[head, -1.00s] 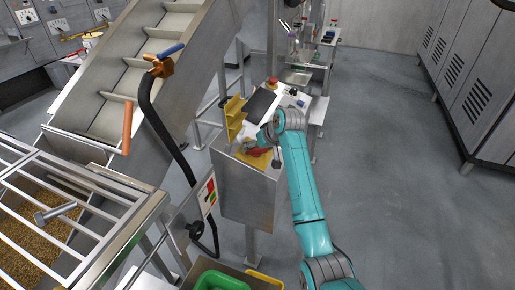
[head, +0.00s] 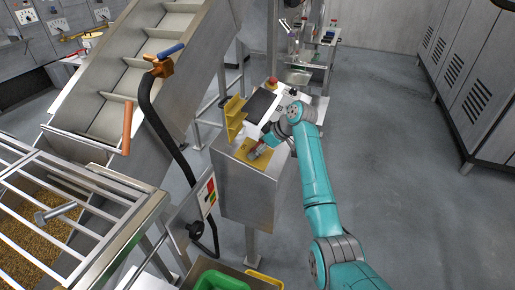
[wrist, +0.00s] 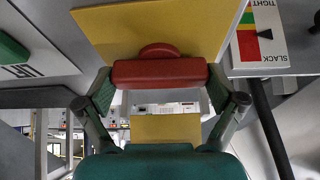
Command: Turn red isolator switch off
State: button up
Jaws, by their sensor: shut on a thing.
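The red isolator switch (wrist: 158,73) shows in the wrist view as a red bar handle with a rounded red part behind it, on a yellow plate (wrist: 150,28). My gripper (wrist: 160,88) has one finger at each end of the bar and is shut on it. In the head view my gripper (head: 257,152) is at the yellow plate (head: 254,163) on top of a grey metal cabinet. There the switch is mostly hidden by my gripper.
A dark panel (head: 262,104) and a yellow bracket (head: 234,118) are near the plate. A SLACK/TIGHT gauge (wrist: 258,38) is right of the plate in the wrist view. A slatted conveyor (head: 125,80) rises at left. Grey floor (head: 400,150) is open at right.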

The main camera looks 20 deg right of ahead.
jog(key=shift+n, duration=0.3)
dwell(0.4)
jog(key=o, duration=0.8)
jog(key=v, duration=1.2)
jog(key=shift+w, duration=0.1)
